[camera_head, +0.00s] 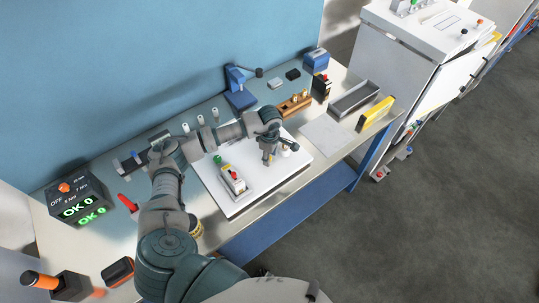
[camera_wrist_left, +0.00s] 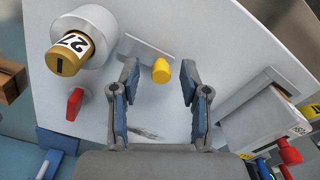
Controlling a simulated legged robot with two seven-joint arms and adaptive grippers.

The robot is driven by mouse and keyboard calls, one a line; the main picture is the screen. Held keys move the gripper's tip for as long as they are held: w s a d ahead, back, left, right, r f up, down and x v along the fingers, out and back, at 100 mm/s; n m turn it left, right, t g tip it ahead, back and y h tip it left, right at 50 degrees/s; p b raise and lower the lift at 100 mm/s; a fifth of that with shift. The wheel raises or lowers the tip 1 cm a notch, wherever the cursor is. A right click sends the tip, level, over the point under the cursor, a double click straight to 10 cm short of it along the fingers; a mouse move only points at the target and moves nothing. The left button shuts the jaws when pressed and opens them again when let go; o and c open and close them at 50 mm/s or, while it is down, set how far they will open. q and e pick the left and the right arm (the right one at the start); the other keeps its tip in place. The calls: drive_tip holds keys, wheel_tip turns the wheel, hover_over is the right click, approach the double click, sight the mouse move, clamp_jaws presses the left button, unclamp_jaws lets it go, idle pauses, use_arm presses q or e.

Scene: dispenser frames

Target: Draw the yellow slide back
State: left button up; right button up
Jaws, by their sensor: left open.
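A small yellow knob (camera_wrist_left: 161,70), which looks like the slide's handle, stands on a white board (camera_wrist_left: 225,50) beside a thin grey strip (camera_wrist_left: 146,50). My left gripper (camera_wrist_left: 160,88) is open, with one finger on each side of the knob and clear gaps on both sides. No contact shows. In the head view my left gripper (camera_head: 267,160) points down over the white board (camera_head: 243,203); the knob cannot be made out there. My right gripper is not in view.
On the board, a white round holder with a yellow-topped cylinder (camera_wrist_left: 73,52) stands left of the fingers, near a red knob (camera_wrist_left: 75,104). A box with red and green buttons (camera_head: 234,180) sits left of the gripper. A grey tray (camera_head: 354,98) lies farther right.

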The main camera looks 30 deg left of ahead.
use_arm(q)
clamp_jaws()
drive_tip(key=shift+s+a, duration=0.3)
drive_tip(key=shift+s, duration=0.35)
drive_tip(key=shift+s+a, duration=0.25)
drive_tip(key=shift+s, duration=0.35)
drive_tip(key=shift+c, duration=1.1)
unclamp_jaws()
drive_tip(key=shift+o, duration=1.1)
wheel_tip(320, 180, up, 12)
drive_tip(key=shift+a+f, duration=0.1)
drive_tip(key=shift+a, duration=0.05)
